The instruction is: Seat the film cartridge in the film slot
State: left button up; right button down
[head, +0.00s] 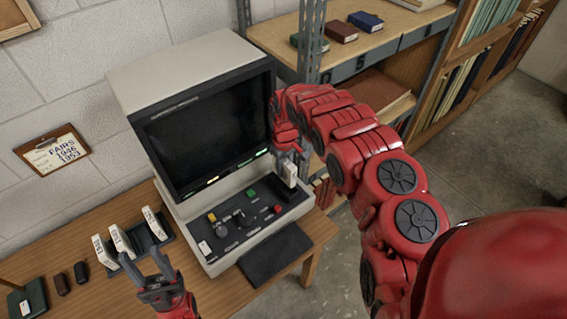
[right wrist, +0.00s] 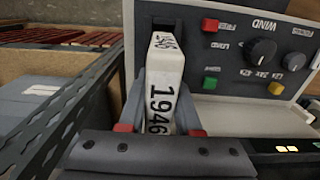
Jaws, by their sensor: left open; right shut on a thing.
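My right gripper (head: 289,166) is shut on a white film cartridge (head: 290,174) marked 1946, in front of the reader's screen at its right side. In the right wrist view the cartridge (right wrist: 162,85) points away between the fingers (right wrist: 160,130), toward the reader's panel. A dark opening (right wrist: 166,22), which looks like the film slot, lies just beyond its far end; I cannot tell whether they touch. In the head view a black block (head: 284,222) stands at the panel's right end, below the cartridge. My left gripper (head: 145,266) is open and empty, just in front of the cartridge rack.
The reader (head: 190,85) stands on a wooden table (head: 95,295). White cartridges (head: 122,240) stand in a dark rack (head: 168,238) at left. A clipboard (head: 53,150) reading FAIRS 1946 1953 hangs on the wall. Metal shelving (head: 350,68) stands close to my right arm.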

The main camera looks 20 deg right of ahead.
aim_at(285, 178)
jog(key=shift+f, duration=0.6)
jog(key=shift+f+b, duration=1.2)
jog(key=shift+f, duration=0.6)
jog(key=shift+r, duration=0.1)
jog(key=shift+s+f, duration=0.1)
jog(key=shift+f, duration=0.25)
jog(key=shift+r, duration=0.25)
jog(key=shift+r+p, duration=0.3)
jog(key=shift+r, duration=0.3)
jog(key=shift+f+b, duration=0.65)
jog(key=shift+f, duration=0.2)
